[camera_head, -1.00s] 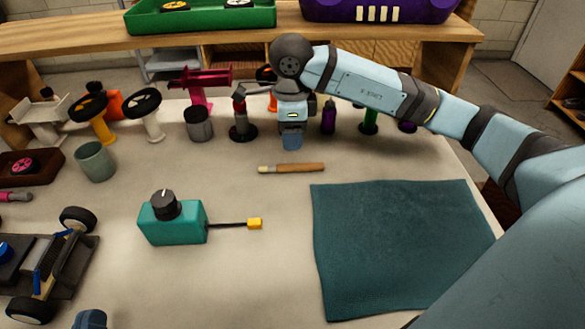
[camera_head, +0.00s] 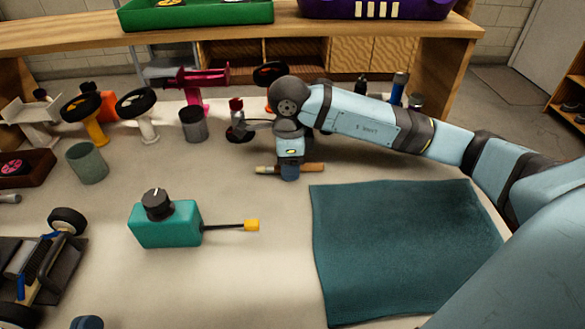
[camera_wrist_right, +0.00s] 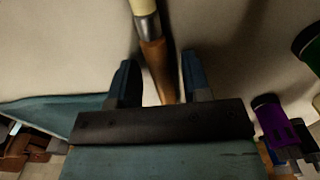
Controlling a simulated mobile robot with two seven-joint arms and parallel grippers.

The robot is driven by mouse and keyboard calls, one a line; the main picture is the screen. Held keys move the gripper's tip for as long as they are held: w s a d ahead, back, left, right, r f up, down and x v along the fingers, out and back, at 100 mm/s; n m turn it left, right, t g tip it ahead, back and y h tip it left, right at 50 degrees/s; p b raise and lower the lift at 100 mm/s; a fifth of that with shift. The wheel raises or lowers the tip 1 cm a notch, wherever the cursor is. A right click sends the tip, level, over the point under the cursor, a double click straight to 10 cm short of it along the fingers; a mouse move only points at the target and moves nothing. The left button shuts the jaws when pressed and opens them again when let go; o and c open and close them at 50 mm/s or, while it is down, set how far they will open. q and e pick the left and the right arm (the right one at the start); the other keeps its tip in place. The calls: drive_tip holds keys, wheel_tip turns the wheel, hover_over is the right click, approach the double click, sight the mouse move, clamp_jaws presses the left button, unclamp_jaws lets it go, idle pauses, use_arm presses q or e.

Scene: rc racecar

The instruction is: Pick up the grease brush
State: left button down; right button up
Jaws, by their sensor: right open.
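The grease brush (camera_head: 312,167) lies on the table above the teal cloth, with a wooden handle, metal ferrule and pale bristles at its left end. My right gripper (camera_head: 290,176) is over its middle and hides part of it in the head view. In the right wrist view the brush handle (camera_wrist_right: 154,58) runs between the two open, blue fingers of my right gripper (camera_wrist_right: 157,80), with the ferrule and pale end beyond them.
A teal cloth (camera_head: 405,250) lies at the right. A grey-green cup (camera_head: 87,163), a car chassis (camera_head: 45,258) and several upright parts stand left and behind. Bare table surrounds the brush.

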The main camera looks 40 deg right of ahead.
clamp_jaws()
idle(0.5)
